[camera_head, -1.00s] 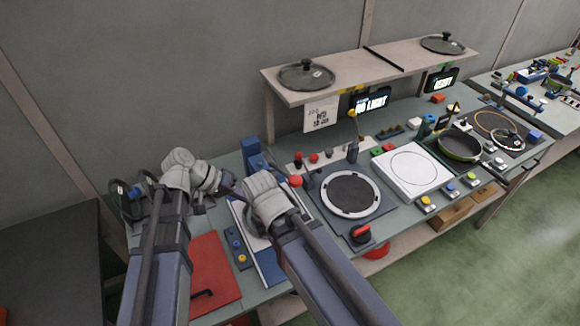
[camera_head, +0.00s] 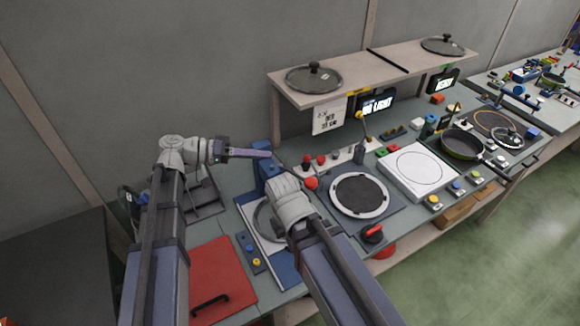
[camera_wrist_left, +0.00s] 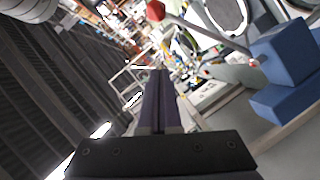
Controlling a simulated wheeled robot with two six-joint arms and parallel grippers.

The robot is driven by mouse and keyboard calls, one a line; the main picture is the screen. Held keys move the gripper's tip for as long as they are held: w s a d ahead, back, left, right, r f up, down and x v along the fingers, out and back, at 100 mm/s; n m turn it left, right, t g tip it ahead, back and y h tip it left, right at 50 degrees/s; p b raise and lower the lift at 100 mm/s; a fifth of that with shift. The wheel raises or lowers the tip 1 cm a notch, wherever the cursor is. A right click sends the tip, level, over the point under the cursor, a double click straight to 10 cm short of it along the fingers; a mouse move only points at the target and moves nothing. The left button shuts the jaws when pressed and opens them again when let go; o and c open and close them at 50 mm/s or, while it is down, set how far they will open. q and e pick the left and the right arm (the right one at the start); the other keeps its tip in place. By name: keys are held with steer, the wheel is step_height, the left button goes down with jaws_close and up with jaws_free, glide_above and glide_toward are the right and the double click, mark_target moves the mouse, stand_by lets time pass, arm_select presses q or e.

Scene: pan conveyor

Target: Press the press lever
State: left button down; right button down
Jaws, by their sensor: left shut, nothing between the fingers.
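The press is a blue block (camera_head: 265,172) near the back of the bench; it also shows at the right of the left wrist view (camera_wrist_left: 288,55). Its lever is a thin rod ending in a red ball knob (camera_head: 311,183), in the left wrist view at the top (camera_wrist_left: 155,11). My left gripper (camera_head: 268,154) is shut and empty, with its fingers pointing right at the top of the blue block in the head view. Whether they touch it I cannot tell. The left wrist view shows the closed fingers (camera_wrist_left: 161,75) apart from the knob. My right gripper's fingers are hidden behind its wrist.
My right wrist covers part of a blue-edged white plate (camera_head: 285,272) in front of the press. A round dark plate (camera_head: 358,194), a red mat (camera_head: 216,278) and a button strip (camera_head: 249,251) lie nearby. A shelf (camera_head: 375,72) with lids stands behind.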

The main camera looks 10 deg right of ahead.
arm_select(q)
steer(key=b, duration=0.2)
glide_above(295, 174)
steer(key=s, duration=0.2)
step_height(295, 174, down, 2)
steer(key=shift+s+d+f+b, duration=0.2)
steer(key=shift+s+f+b, duration=1)
steer(key=shift+s, duration=0.25)
steer(key=shift+s, duration=0.1)
